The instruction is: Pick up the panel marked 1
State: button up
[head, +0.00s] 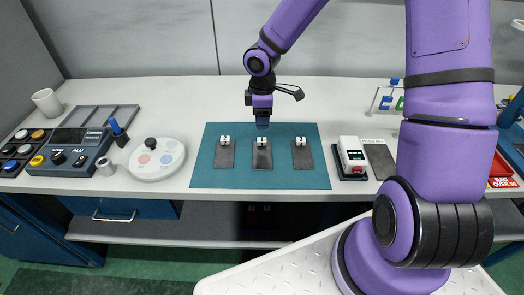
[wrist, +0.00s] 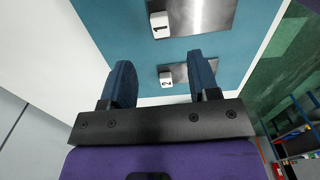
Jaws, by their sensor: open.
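The panel marked 1 (wrist: 205,14) is a dark metal plate with a white block reading "1" at one end, at the top of the wrist view. A similar panel marked 2 (wrist: 180,73) lies beyond it, near the mat's edge. The head view shows three such panels in a row; their marks are too small to read. By the wrist view, the middle one (head: 262,160) appears to be panel 1. My gripper (head: 262,126) is open and empty above the mat, around the middle panel's far end. Its blue fingers (wrist: 160,72) show apart in the wrist view.
The teal mat (head: 240,182) lies on a white bench (head: 350,110). A round plate (head: 157,170) and a button console (head: 70,155) stand left. A white device with a red button (head: 352,160) stands right. The bench's front edge is close to the mat.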

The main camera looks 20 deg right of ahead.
aim_at(262, 139)
jog(key=shift+f, duration=4.3)
grip_shut()
jog(key=shift+r, duration=0.15)
